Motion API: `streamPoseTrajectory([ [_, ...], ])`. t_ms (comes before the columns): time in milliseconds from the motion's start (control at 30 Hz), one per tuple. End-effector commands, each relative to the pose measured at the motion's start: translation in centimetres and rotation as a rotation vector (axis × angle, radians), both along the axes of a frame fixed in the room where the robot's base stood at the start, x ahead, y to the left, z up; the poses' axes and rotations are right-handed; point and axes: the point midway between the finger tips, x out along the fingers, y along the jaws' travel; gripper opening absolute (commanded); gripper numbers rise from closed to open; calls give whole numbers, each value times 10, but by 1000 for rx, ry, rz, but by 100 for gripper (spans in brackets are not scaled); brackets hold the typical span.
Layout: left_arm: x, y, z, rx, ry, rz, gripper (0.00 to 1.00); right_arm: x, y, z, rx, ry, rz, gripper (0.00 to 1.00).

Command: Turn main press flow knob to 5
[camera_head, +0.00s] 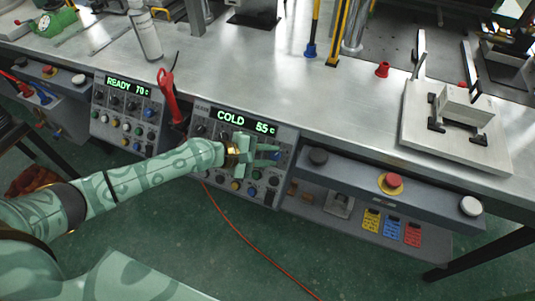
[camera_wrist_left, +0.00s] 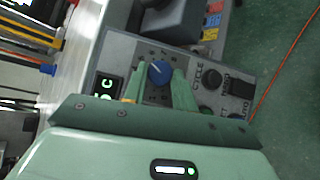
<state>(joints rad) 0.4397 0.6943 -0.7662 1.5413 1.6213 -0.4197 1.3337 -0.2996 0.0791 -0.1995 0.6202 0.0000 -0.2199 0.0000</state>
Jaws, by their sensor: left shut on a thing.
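The control panel (camera_head: 200,132) with the green "COLD 55 C" display (camera_head: 246,121) is on the front of the bench. My left gripper (camera_head: 274,154) reaches its right side. In the left wrist view a round blue knob (camera_wrist_left: 160,72) with a light pointer line sits on the grey panel. My left gripper (camera_wrist_left: 160,80) has one finger on each side of the knob and is shut on it. The scale marks around the knob are too small and partly hidden to read surely. My right gripper is not in view.
Other black knobs and a "CYCLE" label surround the blue knob in the wrist view. A second panel (camera_head: 125,113) reads "READY 70 C". A red-handled tool (camera_head: 168,97) hangs between the panels. A red button (camera_head: 393,180) is to the right.

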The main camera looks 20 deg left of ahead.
Motion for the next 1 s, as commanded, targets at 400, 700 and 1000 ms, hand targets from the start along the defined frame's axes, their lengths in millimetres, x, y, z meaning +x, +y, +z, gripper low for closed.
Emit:
streamPoseTrajectory([
  [400, -1, -1, 0, -1, 1, -2, 49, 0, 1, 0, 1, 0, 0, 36],
  [700, 0, -1, 0, -1, 0, -1, 49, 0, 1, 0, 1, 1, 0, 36],
  [1000, -22, 24, 17, 3, 0, -2, 49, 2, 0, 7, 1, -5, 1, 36],
])
